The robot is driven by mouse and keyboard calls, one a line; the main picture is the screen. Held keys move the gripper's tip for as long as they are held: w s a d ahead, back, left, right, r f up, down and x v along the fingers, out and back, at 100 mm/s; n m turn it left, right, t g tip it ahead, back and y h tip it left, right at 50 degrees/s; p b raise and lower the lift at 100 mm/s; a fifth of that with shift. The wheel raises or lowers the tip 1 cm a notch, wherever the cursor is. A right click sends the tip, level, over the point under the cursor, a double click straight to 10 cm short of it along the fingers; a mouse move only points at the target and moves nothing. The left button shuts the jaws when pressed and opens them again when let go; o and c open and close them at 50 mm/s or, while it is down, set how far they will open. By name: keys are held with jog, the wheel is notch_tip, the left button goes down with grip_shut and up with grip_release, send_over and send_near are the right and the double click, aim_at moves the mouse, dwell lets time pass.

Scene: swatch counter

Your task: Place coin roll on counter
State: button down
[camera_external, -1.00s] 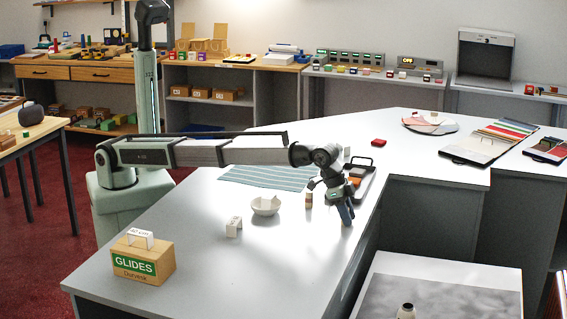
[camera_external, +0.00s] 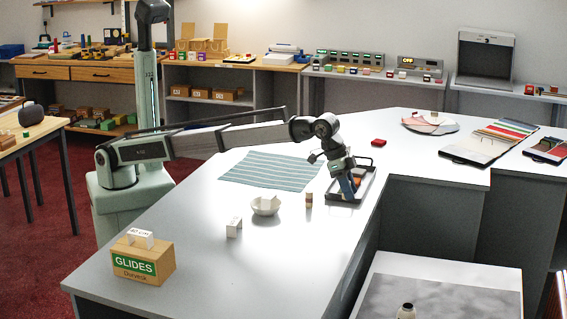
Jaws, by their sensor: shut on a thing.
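My gripper (camera_external: 348,190) points down at the black-rimmed tray (camera_external: 369,190) on the grey-white counter (camera_external: 290,255). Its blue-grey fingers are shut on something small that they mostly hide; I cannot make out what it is. An orange patch (camera_external: 358,183) shows right beside the fingers; I cannot tell whether it is held or lies in the tray. A small tan cylinder with a darker band (camera_external: 309,200) stands upright on the counter, left of my gripper and apart from it. I cannot tell whether this is the coin roll.
A white bowl (camera_external: 266,211) with a pale block in it and a white labelled block (camera_external: 234,228) stand to the left. A striped teal mat (camera_external: 268,170) lies behind. A wooden GLIDES box (camera_external: 143,264) is at front left. The counter's front middle is clear.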

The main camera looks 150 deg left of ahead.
jog(key=shift+r, duration=0.6)
jog(key=s+a+n+g+y, duration=0.1)
jog(key=s+a+n, duration=0.3)
jog(key=s+a, duration=1.6)
jog(key=s+a+n+g+y, duration=0.1)
jog(key=s+a+n+g, duration=0.15)
jog(key=s+a, duration=1.8)
jog(key=shift+s+d+f+n, duration=0.45)
jog(key=shift+s+d+f, duration=0.15)
jog(key=shift+f, duration=1.05)
jog(key=shift+s+d+f+n, duration=0.45)
jog(key=shift+s+d+f, duration=0.2)
jog(key=shift+f, duration=0.95)
jog(key=shift+s+d+f+n, duration=0.45)
jog(key=shift+s+d+f, duration=0.15)
jog(key=shift+f, duration=1.05)
jog(key=shift+f, duration=0.1)
jog(key=c, duration=0.8)
grip_release()
jog(key=shift+c, duration=0.2)
